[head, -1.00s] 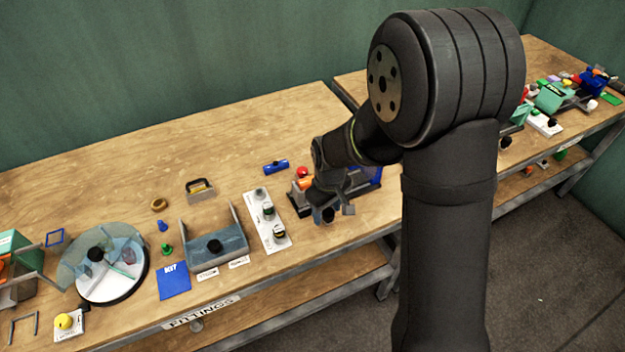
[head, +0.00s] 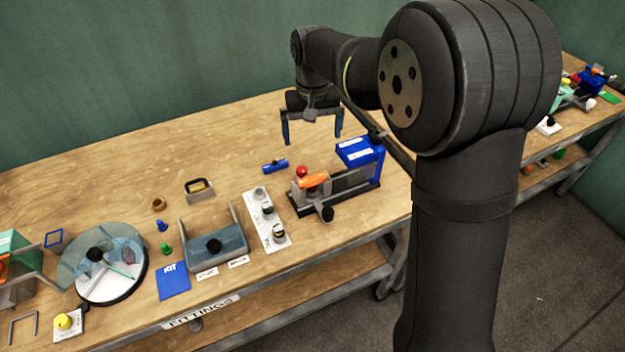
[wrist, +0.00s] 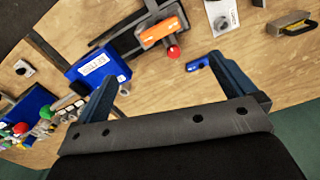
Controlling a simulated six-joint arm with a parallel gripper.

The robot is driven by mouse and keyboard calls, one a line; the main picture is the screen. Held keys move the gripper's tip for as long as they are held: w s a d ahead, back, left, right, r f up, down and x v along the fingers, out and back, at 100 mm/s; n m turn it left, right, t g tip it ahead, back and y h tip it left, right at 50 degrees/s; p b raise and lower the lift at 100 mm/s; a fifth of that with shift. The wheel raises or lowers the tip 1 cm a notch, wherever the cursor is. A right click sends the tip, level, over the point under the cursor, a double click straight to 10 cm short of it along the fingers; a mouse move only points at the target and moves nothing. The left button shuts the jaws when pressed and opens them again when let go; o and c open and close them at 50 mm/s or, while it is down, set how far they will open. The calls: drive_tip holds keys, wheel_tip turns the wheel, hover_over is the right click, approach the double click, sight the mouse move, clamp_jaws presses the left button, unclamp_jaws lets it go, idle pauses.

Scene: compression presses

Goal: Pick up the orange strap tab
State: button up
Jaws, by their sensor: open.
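The orange strap tab (head: 313,181) lies on the grey block of a dark press with a red ball knob (head: 302,171). The tab also shows in the wrist view (wrist: 158,32), near the top, with the red knob (wrist: 173,52) beside it. My gripper (head: 312,136) is open and empty, raised above the bench behind the press and apart from the tab. In the wrist view its two blue-grey fingers (wrist: 160,73) are spread wide, with bare wood between them.
A blue box (head: 362,151) stands at the press's right end. A small blue cylinder (head: 275,166) lies behind the press. A white strip with several knobs (head: 267,221) is to its left, then a blue-grey tray (head: 217,257). The bench's back is mostly clear.

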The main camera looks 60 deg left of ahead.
wheel_tip(320, 180, up, 3)
drive_tip(key=m, duration=0.1)
hover_over(312, 178)
drive_tip(key=f, duration=1.1)
drive_tip(key=shift+a+f, duration=0.3)
drive_tip(key=shift+f, duration=0.1)
drive_tip(key=shift+d+f, duration=0.2)
drive_tip(key=shift+f, duration=1.2)
drive_tip(key=shift+d+f, duration=0.15)
drive_tip(key=shift+f, duration=1.2)
drive_tip(key=c, duration=1)
drive_tip(key=shift+c, duration=0.2)
